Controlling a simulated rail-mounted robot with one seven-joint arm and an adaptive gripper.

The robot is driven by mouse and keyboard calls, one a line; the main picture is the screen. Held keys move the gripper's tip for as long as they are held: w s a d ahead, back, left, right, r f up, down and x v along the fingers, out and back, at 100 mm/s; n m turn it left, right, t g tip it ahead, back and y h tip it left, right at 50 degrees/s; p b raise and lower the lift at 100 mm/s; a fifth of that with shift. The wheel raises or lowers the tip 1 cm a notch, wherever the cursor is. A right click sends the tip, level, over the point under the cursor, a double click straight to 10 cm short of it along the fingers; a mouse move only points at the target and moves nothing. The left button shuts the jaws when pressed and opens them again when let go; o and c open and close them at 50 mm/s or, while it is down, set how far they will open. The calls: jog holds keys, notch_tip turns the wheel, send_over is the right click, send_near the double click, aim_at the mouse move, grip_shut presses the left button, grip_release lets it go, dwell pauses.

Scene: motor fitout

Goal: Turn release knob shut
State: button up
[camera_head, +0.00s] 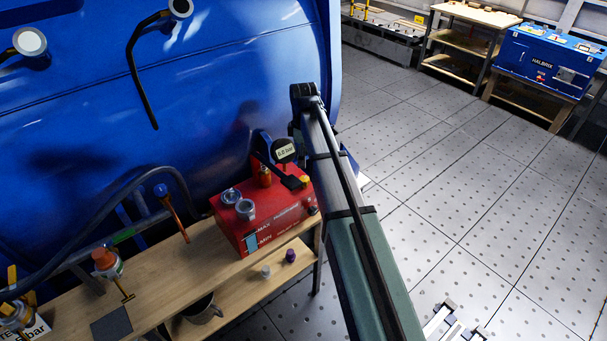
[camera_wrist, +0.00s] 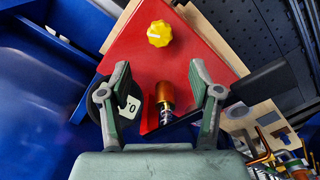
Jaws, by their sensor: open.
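The yellow release knob (camera_wrist: 159,33) sits on the top face of the red pump box (camera_wrist: 125,60). It has a fluted rim and a pale line across it. It also shows in the head view (camera_head: 304,180), small, near the right end of the red box (camera_head: 282,213). My gripper (camera_wrist: 159,72) is open and empty. In the wrist view its two fingers point towards the box, with the knob beyond and between their tips, apart from them. In the head view my arm hides most of the gripper.
A brass fitting (camera_wrist: 166,98) and a round gauge (camera_wrist: 130,108) lie between and beside my fingers. A black bar (camera_wrist: 262,85) extends at the right. The box stands on a wooden bench (camera_head: 190,262) beside a large blue housing (camera_head: 220,80).

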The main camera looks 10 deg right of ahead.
aim_at(304, 179)
notch_tip(304, 179, down, 9)
jog(key=shift+f+p, duration=0.15)
jog(key=shift+p, duration=0.95)
jog(key=c, duration=1.1)
